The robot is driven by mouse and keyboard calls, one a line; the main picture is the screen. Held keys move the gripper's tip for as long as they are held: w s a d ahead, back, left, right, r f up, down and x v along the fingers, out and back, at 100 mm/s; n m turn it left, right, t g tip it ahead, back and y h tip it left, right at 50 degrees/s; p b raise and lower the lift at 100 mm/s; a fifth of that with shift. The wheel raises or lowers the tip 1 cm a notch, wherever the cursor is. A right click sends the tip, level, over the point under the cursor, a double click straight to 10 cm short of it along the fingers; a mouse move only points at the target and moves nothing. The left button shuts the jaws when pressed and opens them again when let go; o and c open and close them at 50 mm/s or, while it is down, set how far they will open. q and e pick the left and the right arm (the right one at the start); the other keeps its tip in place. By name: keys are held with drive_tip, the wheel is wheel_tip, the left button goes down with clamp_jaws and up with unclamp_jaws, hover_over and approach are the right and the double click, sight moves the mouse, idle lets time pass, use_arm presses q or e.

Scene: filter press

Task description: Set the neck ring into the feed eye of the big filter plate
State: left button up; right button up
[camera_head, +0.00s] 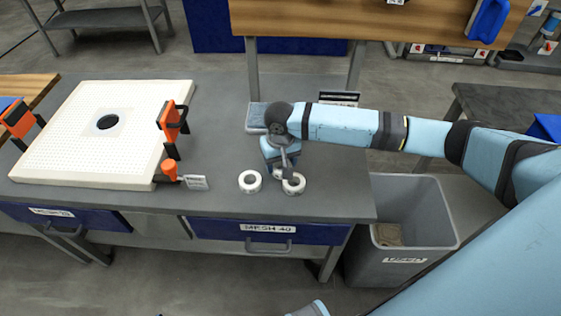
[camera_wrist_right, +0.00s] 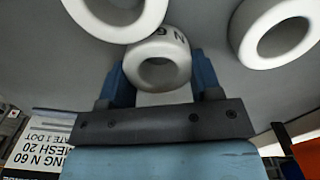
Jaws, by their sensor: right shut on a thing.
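The big filter plate (camera_head: 75,148) is a cream perforated slab lying flat on the bench at the left. Its feed eye (camera_head: 107,122) is a dark round hole in a smooth square patch. My right gripper (camera_head: 283,168) points down at the bench right of the plate; in the right wrist view its blue fingers (camera_wrist_right: 158,82) are shut on a white neck ring (camera_wrist_right: 132,68) with black lettering. The gripper hides this ring in the head view. Two other white rings, a left one (camera_head: 250,181) and a right one (camera_head: 294,184), lie nearby. My left gripper is not in view.
Orange-and-black clamps (camera_head: 173,120) stand at the plate's sides. A grey bin (camera_head: 412,230) stands right of the bench.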

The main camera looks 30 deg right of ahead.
drive_tip(key=o, duration=0.7)
drive_tip(key=shift+f, duration=0.15)
drive_tip(key=shift+o, duration=1.1)
